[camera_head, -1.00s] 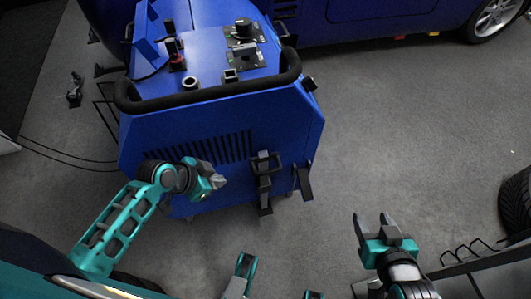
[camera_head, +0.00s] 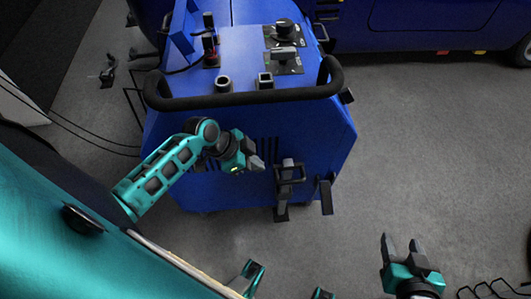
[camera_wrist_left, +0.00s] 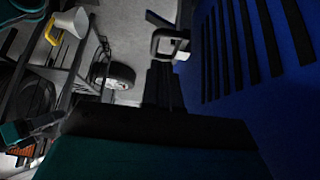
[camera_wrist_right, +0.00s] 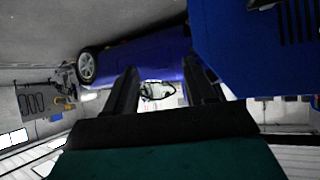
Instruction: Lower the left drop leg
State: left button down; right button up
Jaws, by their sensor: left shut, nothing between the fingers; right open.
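The blue dynamometer cabinet (camera_head: 240,130) stands ahead with a black drop-leg assembly (camera_head: 288,183) on its front face. This has a loop handle at the top and a dark foot below. A second black leg piece (camera_head: 326,197) hangs at the cabinet's right corner; I cannot tell which one is the left leg. My left gripper (camera_head: 258,165) is shut and empty, just left of the loop handle and apart from it. In the left wrist view the loop handle (camera_wrist_left: 170,43) lies just beyond the fingers. My right gripper (camera_head: 403,243) is open and empty over the floor.
A black push bar (camera_head: 250,97) runs across the cabinet's top edge, with switches and sockets behind it. A blue car (camera_head: 420,25) stands behind. Cables lie on the floor at left. The grey floor right of the cabinet (camera_head: 420,140) is clear.

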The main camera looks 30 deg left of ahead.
pick_arm(q)
jog(key=b+x, duration=0.2)
jog(key=x, duration=0.7)
pick_arm(e)
jog(key=shift+w+a+f, duration=0.4)
jog(key=shift+a, duration=0.2)
pick_arm(q)
jog(key=shift+f+b, duration=0.1)
jog(key=shift+b, duration=0.2)
notch_tip(320, 180, down, 9)
jog(key=b, duration=0.7)
pick_arm(e)
jog(key=shift+y, duration=0.4)
jog(key=f, duration=0.2)
jog(key=a+f, duration=0.1)
jog(key=f, duration=0.2)
jog(key=shift+w+f, duration=0.2)
jog(key=shift+f, duration=0.1)
